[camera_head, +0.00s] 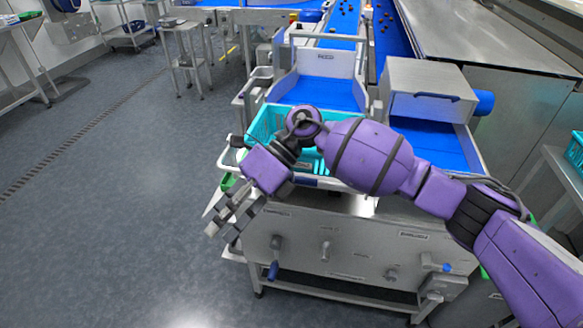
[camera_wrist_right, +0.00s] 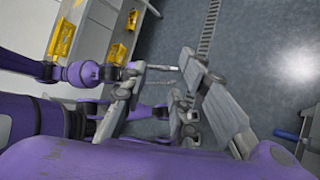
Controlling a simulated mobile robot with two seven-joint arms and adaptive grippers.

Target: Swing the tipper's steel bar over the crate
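The turquoise crate (camera_head: 262,124) sits in the tipper at the front of the line, below a blue chute, partly hidden by my right arm. A pale bar (camera_head: 224,158) bends around the crate's left front corner; I cannot tell whether it is the tipper's steel bar. The tipper's steel front (camera_head: 330,240) is below. My right gripper (camera_head: 221,232) hangs left of and in front of the crate, fingers pointing down and left, spread and empty. The right wrist view shows its fingers apart (camera_wrist_right: 163,65) over the floor. My left gripper does not show clearly.
A grey box-like hood (camera_head: 425,85) over a blue belt stands right of the crate. Blue conveyors (camera_head: 388,30) carrying dark dates run behind. Small steel tables (camera_head: 185,60) stand at the back left. The floor (camera_head: 110,220) on the left is clear.

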